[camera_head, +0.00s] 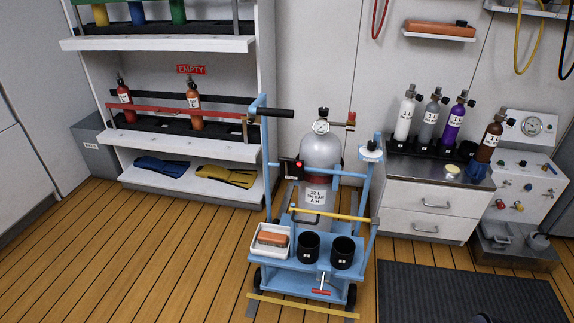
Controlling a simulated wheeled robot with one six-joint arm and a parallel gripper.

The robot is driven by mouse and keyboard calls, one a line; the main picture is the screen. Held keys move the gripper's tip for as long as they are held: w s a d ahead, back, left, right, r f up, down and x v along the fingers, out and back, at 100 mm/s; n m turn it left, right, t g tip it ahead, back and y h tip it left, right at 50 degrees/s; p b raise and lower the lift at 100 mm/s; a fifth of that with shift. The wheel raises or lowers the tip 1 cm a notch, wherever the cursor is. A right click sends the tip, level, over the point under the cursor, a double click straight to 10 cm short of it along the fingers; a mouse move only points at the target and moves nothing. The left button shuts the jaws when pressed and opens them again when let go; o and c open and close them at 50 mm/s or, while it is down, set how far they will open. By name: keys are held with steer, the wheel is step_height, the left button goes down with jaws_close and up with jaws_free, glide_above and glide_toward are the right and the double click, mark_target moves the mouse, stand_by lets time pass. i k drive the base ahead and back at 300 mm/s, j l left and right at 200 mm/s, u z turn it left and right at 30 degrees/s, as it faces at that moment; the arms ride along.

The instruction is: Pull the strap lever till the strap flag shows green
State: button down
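A blue cart (300,254) stands in the middle, carrying a silver gas cylinder (318,151) upright. A small black fitting (288,172) sits at the cylinder's left side, level with the cart's blue crossbar. A round flag (299,164) on this fitting shows red. The strap lever seems to be part of this dark fitting, but its shape is too small to make out. I cannot tell how tightly the strap holds the cylinder. My gripper is not in view; only a small dark shape shows at the bottom edge, right of centre.
The cart bears a white tray (256,246) and two black cups (308,246). A black handle (275,113) sticks out at its upper left. A shelf rack stands left, a drawer cabinet (431,210) right. Wooden floor is clear left of the cart; a dark mat (470,293) lies right.

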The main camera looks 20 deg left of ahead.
mark_target(286, 160)
steer(key=i+j, duration=0.15)
steer(key=i, duration=0.25)
steer(key=i+j+u, duration=0.1)
steer(key=i, duration=0.3)
steer(key=i+j, duration=0.2)
steer(key=i, duration=0.2)
steer(key=j+u, duration=0.05)
